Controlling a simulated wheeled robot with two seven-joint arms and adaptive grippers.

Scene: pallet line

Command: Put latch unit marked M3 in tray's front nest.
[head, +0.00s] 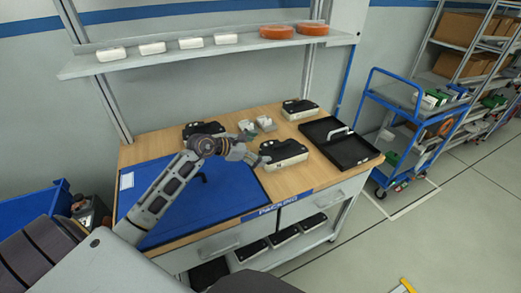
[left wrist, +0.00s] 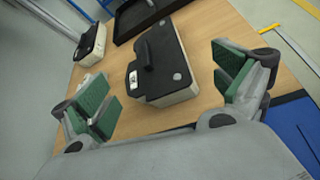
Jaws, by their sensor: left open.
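A latch unit (head: 285,154), black on top with a pale body, stands on the bench right beside my left gripper (head: 243,153). In the left wrist view this latch unit (left wrist: 163,62) lies ahead of the left gripper (left wrist: 165,98), whose green-padded fingers are spread wide with nothing between them. Its small label is too small to read. A second latch unit (head: 300,109) stands at the back right and shows in the left wrist view (left wrist: 90,44). A third latch unit (head: 203,129) is partly behind my arm. The black tray (head: 365,151) lies at the bench's right end; its nests are hard to make out. My right gripper is not in view.
A blue mat (head: 236,196) covers the bench's left front. Small grey and white pieces (head: 264,123) lie between the units. A shelf (head: 215,49) with white boxes and orange discs hangs above the back. A blue cart (head: 405,110) stands right of the bench.

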